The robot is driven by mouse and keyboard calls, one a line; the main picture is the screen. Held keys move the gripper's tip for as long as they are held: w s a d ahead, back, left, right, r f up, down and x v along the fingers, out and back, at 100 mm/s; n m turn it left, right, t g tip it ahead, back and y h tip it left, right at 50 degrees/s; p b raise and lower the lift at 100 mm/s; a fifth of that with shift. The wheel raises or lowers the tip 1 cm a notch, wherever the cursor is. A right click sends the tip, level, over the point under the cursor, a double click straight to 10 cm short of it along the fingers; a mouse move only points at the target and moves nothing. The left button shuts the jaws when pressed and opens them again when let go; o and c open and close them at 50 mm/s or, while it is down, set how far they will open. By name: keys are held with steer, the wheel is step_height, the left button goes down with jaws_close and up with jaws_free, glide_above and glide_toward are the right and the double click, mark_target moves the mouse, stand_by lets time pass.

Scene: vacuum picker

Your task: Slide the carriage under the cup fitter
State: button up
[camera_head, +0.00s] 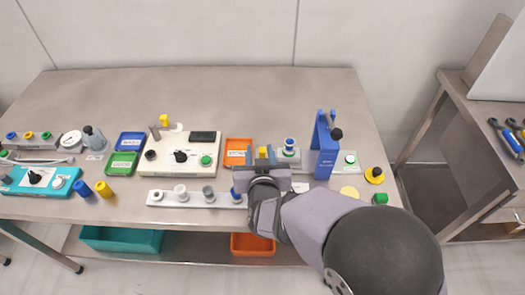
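A blue upright press (325,150) with a black knob on its right side stands at the right of the bench; it looks like the cup fitter. A small pale block with a blue-and-white round piece (289,146) on top sits just left of the press; it looks like the carriage. My gripper (263,160) is left of and in front of that block, low over the bench. A small yellow piece and a blue piece show at its far edge. The arm and gripper body hide the fingertips, so their opening and any contact are unclear.
An orange tray (238,145) lies close behind and left of my gripper. A pale strip with several round fittings (182,194) runs along the front. A plate with a green knob (350,160) and a black-and-yellow knob (374,175) stand right of the press. The bench's back is clear.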

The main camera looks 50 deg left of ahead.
mark_target(263, 152)
steer(key=f, duration=0.1)
steer(key=d+f, duration=0.1)
steer(key=f, duration=0.1)
steer(key=shift+s+d+f+m+t+h, duration=0.15)
steer(key=shift+s+m+t+h, duration=0.1)
steer(key=shift+m+t+h, duration=0.15)
steer(key=shift+p+x, duration=0.85)
steer(key=shift+x, duration=2.8)
jaws_close()
